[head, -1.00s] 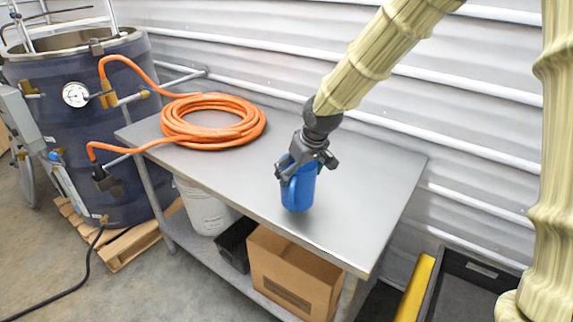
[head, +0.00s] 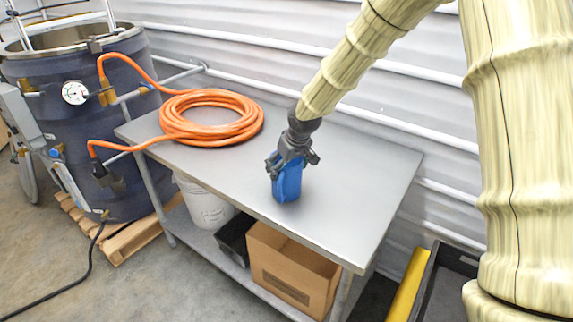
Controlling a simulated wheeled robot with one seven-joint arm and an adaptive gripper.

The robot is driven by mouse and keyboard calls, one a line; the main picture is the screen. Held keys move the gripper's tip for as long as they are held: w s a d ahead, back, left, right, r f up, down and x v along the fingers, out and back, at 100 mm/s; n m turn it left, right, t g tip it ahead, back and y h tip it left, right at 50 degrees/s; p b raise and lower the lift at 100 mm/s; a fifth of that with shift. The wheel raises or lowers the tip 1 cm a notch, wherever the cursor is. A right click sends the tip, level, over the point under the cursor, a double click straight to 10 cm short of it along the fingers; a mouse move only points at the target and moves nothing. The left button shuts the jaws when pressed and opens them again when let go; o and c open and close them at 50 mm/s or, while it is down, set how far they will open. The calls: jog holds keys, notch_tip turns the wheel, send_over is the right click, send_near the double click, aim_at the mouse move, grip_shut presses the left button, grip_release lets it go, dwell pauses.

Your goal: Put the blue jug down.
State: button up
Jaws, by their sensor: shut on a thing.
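The blue jug (head: 288,184) is at the middle of the steel table (head: 350,190), roughly upright with its lower part in view. My gripper (head: 287,165) comes down from above and is shut on the jug's upper part, hiding its top and handle. The jug's base appears at or very near the table top; I cannot tell whether it touches.
A coiled orange hose (head: 170,115) lies on the table's left part and runs to a dark drum (head: 60,140). The lower shelf holds a cardboard box (head: 285,275), a black bin (head: 235,240) and a white bucket (head: 203,205). The table's right part is clear.

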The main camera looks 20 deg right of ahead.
jog(key=shift+f, duration=0.1)
jog(key=shift+f, duration=0.15)
jog(key=o, duration=1.4)
jog(key=b+v, duration=0.2)
jog(key=v, duration=1)
jog(key=shift+s, duration=0.1)
